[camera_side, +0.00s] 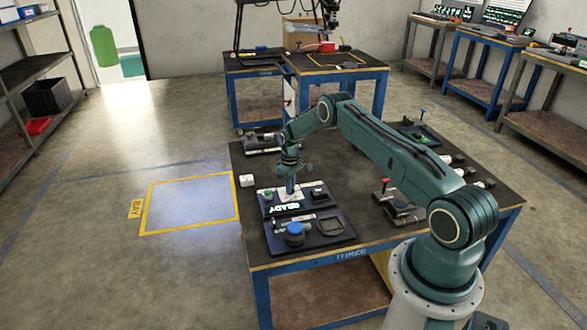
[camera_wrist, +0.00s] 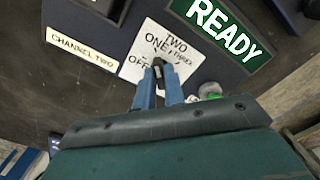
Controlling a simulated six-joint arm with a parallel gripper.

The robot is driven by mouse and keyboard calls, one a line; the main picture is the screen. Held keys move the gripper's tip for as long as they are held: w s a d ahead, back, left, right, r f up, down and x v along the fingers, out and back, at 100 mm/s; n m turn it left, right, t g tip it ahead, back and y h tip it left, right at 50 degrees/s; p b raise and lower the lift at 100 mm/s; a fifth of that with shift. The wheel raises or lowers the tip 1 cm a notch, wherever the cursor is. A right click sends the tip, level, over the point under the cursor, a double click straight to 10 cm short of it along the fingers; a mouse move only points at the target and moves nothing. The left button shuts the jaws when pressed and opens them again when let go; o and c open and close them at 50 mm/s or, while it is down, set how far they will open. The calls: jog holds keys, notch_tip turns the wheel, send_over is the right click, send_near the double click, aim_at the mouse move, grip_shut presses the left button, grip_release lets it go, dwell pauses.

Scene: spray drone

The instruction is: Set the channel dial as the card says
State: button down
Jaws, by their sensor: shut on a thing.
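My gripper (camera_wrist: 159,82) has its blue fingers closed on the small dark knob of the channel dial (camera_wrist: 157,64). The dial's white plate (camera_wrist: 145,52) carries the labels OFF, ONE, TWO and THREE around the knob. The knob's tip shows just beyond my fingers, near the labels, but I cannot tell its exact setting. The card (camera_wrist: 81,49) reads CHANNEL TWO and lies left of the plate in the wrist view. In the side view my gripper (camera_side: 291,190) points down at the dial on the dark panel, and hides the knob.
A lit green READY display (camera_wrist: 224,30) sits beside the dial, with a green button (camera_wrist: 210,91) close to my fingers. In the side view a front tray (camera_side: 325,242) holds a blue-topped round part (camera_side: 295,229).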

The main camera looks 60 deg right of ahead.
jog(key=shift+m, duration=0.4)
jog(key=m, duration=0.8)
dwell(0.5)
jog(key=c, duration=1.5)
grip_release()
jog(key=shift+r, duration=0.15)
notch_tip(320, 180, up, 14)
jog(key=shift+f, duration=0.2)
